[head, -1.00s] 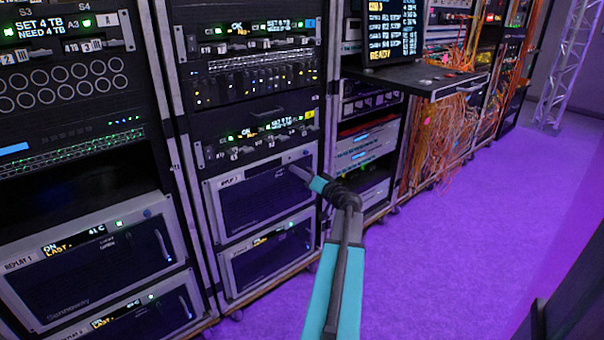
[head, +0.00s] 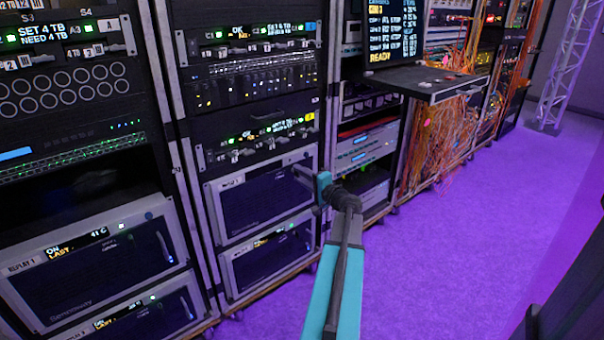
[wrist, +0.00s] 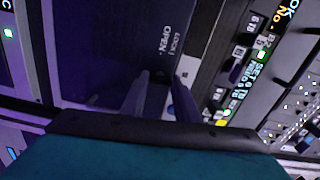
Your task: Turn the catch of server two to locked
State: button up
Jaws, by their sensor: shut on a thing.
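A dark-fronted server with a silver frame (head: 262,202) sits low in the middle rack; its small label is too blurred to read surely. My gripper (head: 298,172) is at its upper right corner. In the wrist view, my gripper's two fingers (wrist: 161,80) reach to the server front (wrist: 100,60), beside the printed words LOCK and OPEN. They are shut on a small dark catch (wrist: 160,76), which is mostly hidden between the fingertips. I cannot tell which word the catch points to.
Another server (head: 268,258) sits directly below, and the REPLAY 1 server (head: 95,265) is in the left rack. A drive unit with small keys and displays (head: 262,140) is just above. A shelf (head: 430,84) juts out at right. The purple floor (head: 450,250) is clear.

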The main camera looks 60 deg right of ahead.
jog(key=shift+m, duration=0.6)
jog(key=o, duration=1)
jog(key=shift+o, duration=0.2)
jog(key=shift+s, duration=0.1)
jog(key=p+v, duration=0.1)
jog(key=v, duration=1.2)
jog(key=shift+s+a+p, duration=0.2)
jog(key=shift+s+p, duration=0.05)
jog(key=shift+p, duration=0.15)
jog(key=shift+w, duration=0.1)
